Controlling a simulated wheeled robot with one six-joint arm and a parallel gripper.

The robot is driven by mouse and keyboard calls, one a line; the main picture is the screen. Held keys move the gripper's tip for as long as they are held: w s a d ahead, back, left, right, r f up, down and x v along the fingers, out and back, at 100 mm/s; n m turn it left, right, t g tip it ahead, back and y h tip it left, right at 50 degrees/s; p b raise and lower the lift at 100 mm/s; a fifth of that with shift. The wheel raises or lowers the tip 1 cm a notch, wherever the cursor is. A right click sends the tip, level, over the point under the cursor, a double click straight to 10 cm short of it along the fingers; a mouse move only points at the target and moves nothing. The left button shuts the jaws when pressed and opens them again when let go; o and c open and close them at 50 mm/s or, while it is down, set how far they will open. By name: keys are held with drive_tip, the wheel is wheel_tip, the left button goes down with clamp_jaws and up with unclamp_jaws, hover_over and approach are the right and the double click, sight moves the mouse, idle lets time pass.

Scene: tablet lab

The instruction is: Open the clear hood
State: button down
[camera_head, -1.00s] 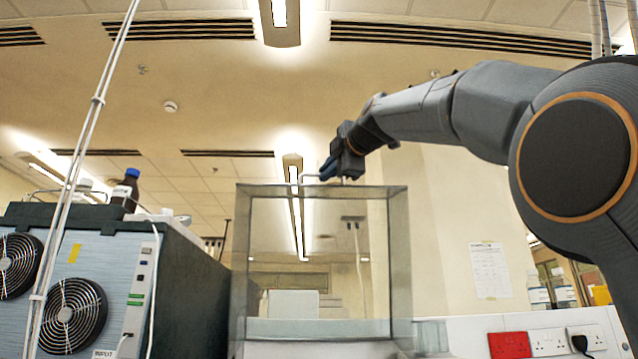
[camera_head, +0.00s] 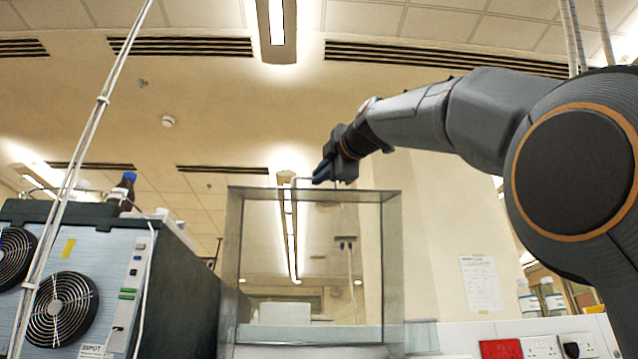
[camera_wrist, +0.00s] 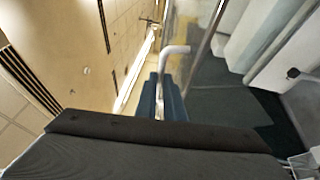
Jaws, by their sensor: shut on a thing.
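The clear hood (camera_head: 312,190) is a tall box with see-through walls and grey-green edges, standing upright in the middle of the head view. A white bent handle (camera_head: 295,183) sits at its top edge; it also shows in the wrist view (camera_wrist: 176,49). In the wrist view the fingers (camera_wrist: 161,98) close around the lower part of the handle. I see no clear gap at the hood's front, and its lower edge is partly out of sight.
Wall sockets (camera_head: 541,347) are at the lower right. A thin pale pole (camera_head: 85,150) crosses the left foreground. Above the hood is free room.

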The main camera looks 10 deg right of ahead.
drive_tip(key=c, duration=1.9)
unclamp_jaws()
drive_tip(key=shift+o, duration=0.2)
drive_tip(key=shift+s, duration=0.1)
